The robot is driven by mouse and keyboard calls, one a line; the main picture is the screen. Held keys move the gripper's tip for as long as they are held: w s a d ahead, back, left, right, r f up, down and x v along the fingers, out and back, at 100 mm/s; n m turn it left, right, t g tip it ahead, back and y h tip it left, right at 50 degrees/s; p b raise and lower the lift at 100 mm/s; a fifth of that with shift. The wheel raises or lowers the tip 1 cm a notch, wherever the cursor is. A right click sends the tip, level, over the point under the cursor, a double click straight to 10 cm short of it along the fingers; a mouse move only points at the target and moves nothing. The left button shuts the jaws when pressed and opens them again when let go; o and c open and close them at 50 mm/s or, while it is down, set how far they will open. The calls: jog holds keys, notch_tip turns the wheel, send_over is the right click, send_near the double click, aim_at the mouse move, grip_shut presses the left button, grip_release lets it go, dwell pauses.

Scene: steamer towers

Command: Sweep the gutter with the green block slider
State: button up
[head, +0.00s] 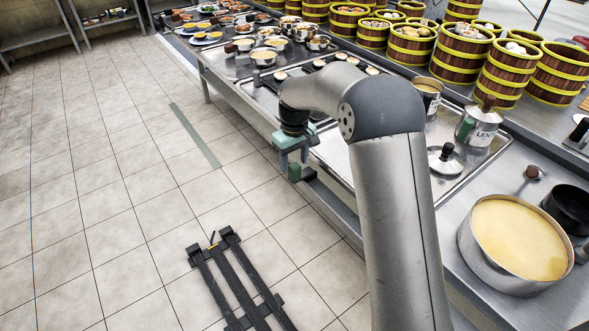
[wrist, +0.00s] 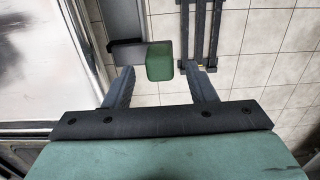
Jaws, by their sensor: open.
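The green block slider (head: 294,172) is at the front edge of the steel counter, just below my gripper (head: 291,158). In the wrist view the green block (wrist: 159,62) shows between and slightly beyond the two fingertips, with a dark grey piece (wrist: 128,53) against its left side. My gripper (wrist: 158,72) is open, with a gap on each side of the block. A long narrow channel (head: 335,205) runs along the counter's front edge and may be the gutter. My arm hides part of it.
A large pot of yellow soup (head: 518,240) and a lidded pot (head: 477,125) stand on the counter at right. Steamer towers (head: 508,70) line the back. A black frame (head: 240,285) is on the floor. The tiled floor at left is mostly clear.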

aim_at(295, 166)
jog(key=shift+f, duration=1.8)
grip_shut()
